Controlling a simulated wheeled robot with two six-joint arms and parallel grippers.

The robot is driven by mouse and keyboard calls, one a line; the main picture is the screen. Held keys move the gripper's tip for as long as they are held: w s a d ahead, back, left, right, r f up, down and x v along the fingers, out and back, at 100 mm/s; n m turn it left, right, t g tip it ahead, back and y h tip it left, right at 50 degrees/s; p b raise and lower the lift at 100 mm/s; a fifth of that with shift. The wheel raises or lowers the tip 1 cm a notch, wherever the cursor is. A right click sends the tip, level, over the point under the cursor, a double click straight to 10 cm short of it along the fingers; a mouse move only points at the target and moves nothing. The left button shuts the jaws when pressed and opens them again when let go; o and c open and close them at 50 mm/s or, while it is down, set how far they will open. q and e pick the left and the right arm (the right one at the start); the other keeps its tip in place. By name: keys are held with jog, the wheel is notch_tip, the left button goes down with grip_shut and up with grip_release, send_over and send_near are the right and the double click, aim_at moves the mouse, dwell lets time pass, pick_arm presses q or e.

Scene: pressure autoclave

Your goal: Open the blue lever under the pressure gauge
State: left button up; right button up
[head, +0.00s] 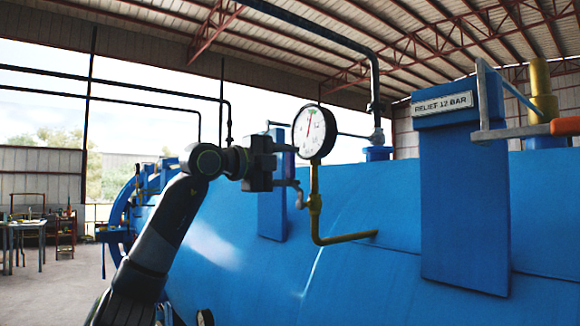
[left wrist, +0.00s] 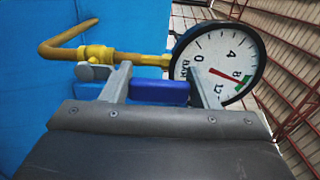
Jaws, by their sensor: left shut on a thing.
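The white-faced pressure gauge (head: 315,132) stands on a yellow pipe (head: 316,222) over the blue vessel. It also shows in the left wrist view (left wrist: 222,60), its red needle between the 8 and 12 marks. A brass valve body (left wrist: 97,54) sits on the pipe below the gauge. The blue lever (left wrist: 160,91) runs alongside the yellow pipe towards the gauge. My left gripper (left wrist: 162,88) is shut on the lever, one finger on each side. In the head view my left gripper (head: 285,163) is just left of the gauge and hides the lever. My right gripper is not in view.
The blue vessel (head: 400,275) fills the lower right. A blue post with a "RELIEF 12 BAR" sign (head: 444,104) stands to the right, beside a grey lever with an orange grip (head: 565,126). A table (head: 22,228) stands far left, with open floor before it.

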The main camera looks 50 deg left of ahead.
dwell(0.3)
pick_arm(q)
jog(key=o, duration=1)
jog(key=shift+o, duration=0.5)
jog(key=shift+a, duration=0.15)
jog(key=shift+s+f+b, duration=0.1)
jog(key=shift+s+b, duration=0.2)
jog(key=s+a+b, duration=0.1)
jog(key=s+b, duration=0.6)
jog(key=s, duration=1)
jog(key=shift+a, duration=0.25)
